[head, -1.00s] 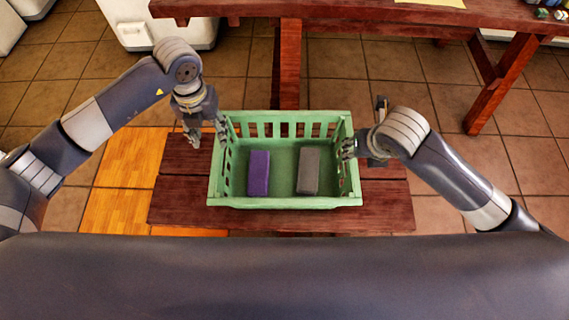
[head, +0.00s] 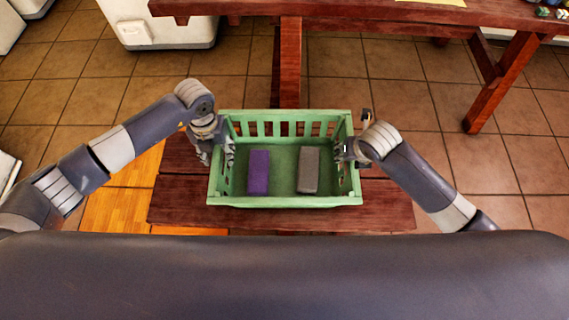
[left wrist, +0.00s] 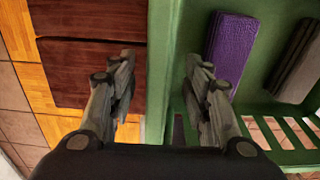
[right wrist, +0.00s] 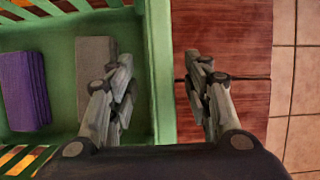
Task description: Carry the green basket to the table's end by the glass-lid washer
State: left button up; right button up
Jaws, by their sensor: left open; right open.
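The green basket (head: 285,202) sits on a dark red wooden bench (head: 380,212) in the middle of the head view. It has slatted walls and holds a purple block (head: 259,172) and a grey block (head: 308,170). My left gripper (head: 217,154) is open at the basket's left wall; in the left wrist view its fingers (left wrist: 160,80) are on either side of the wall's rim (left wrist: 160,40). My right gripper (head: 347,152) is open at the right wall; in the right wrist view its fingers (right wrist: 160,80) are on either side of that rim (right wrist: 160,40).
A higher red wooden table (head: 360,14) stands beyond the bench, its leg (head: 290,65) just behind the basket. A white appliance (head: 160,28) is at the back left. Brown floor tiles (head: 410,90) are clear at right.

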pick_arm(q)
grip_shut()
pick_arm(e)
grip_shut()
pick_arm(q)
jog(key=shift+r, duration=0.1)
pick_arm(e)
jog(key=shift+r, duration=0.1)
